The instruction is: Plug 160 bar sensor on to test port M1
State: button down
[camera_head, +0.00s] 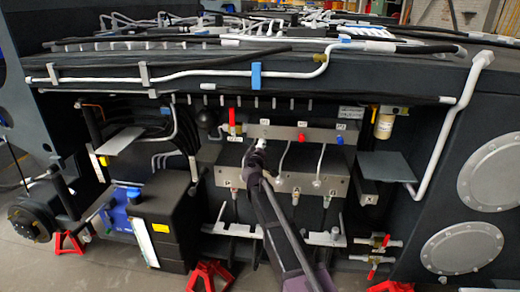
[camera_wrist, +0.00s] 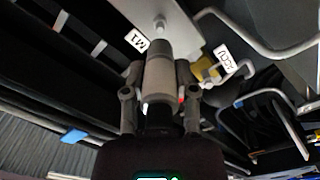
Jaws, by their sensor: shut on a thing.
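My gripper (camera_wrist: 157,100) is shut on a grey cylindrical sensor (camera_wrist: 158,76), with one finger on each side of it. The sensor's dark end points at a light grey metal block (camera_wrist: 110,12). A white label reading M1 (camera_wrist: 137,41) is beside that end. I cannot tell whether the sensor touches the block, and no M1 port opening is visible. A small round silver fitting (camera_wrist: 160,21) is just beyond the sensor. In the head view my gripper (camera_head: 256,158) is in front of the manifold, partly hidden by my arm.
A second white label (camera_wrist: 222,55) and a yellow fitting (camera_wrist: 205,70) are close on the right. Bent metal pipes (camera_wrist: 245,40) run nearby. In the head view, a red cap (camera_head: 301,137) and blue cap (camera_head: 340,140) are to the right. A dark shelf plate (camera_head: 385,166) juts out farther right.

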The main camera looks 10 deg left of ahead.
jog(key=shift+w+d, duration=0.15)
jog(key=shift+w, duration=1.65)
jog(key=shift+w, duration=1.25)
dwell(1.4)
jog(key=shift+c, duration=1.6)
grip_release()
jog(key=shift+s, duration=0.1)
jog(key=s, duration=1.2)
jog(key=shift+a, duration=0.25)
